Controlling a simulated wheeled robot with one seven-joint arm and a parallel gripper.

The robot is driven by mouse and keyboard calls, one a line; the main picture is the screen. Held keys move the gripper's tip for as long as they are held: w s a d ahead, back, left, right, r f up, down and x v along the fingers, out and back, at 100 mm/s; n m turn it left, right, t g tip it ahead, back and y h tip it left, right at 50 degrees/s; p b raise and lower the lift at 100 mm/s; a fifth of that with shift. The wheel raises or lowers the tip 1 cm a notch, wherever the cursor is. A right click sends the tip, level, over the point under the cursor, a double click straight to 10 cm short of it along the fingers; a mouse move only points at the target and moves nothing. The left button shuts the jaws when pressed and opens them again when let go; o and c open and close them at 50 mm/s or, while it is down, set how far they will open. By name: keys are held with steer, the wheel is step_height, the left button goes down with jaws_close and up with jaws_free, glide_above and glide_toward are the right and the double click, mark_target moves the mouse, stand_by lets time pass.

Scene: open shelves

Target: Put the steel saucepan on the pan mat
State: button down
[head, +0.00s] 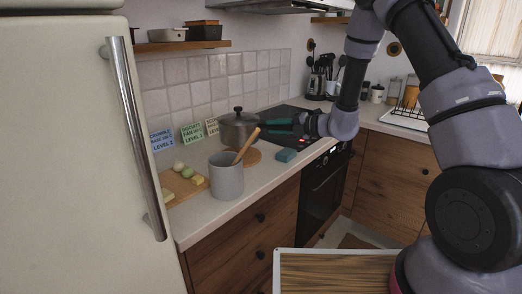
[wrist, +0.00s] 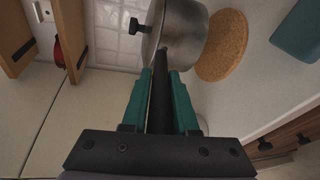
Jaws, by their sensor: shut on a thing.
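The steel saucepan (head: 238,131), with its lid and dark knob on, is near the back of the counter by the tiled wall. It also shows in the wrist view (wrist: 187,32). My gripper (head: 276,122) is shut on its dark handle, which lies between the teal fingers in the wrist view (wrist: 158,78). The round cork pan mat (head: 251,158) shows just below and right of the pan in the head view. In the wrist view the mat (wrist: 223,47) is beside the pan, partly hidden by it. I cannot tell how far the pan is above the counter.
A grey crock (head: 226,180) with a wooden spoon stands in front of the mat. A teal block (head: 286,155) lies right of it. A board (head: 184,187) with food pieces and several note cards (head: 192,135) are at the left. The dark hob (head: 290,117) is behind.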

step_height(320, 180, down, 7)
steer(key=shift+r, duration=0.2)
stand_by(0.3)
steer(key=c, duration=1.1)
jaws_free()
steer(key=shift+f, duration=0.25)
steer(key=o, duration=0.4)
steer(key=shift+r, duration=0.1)
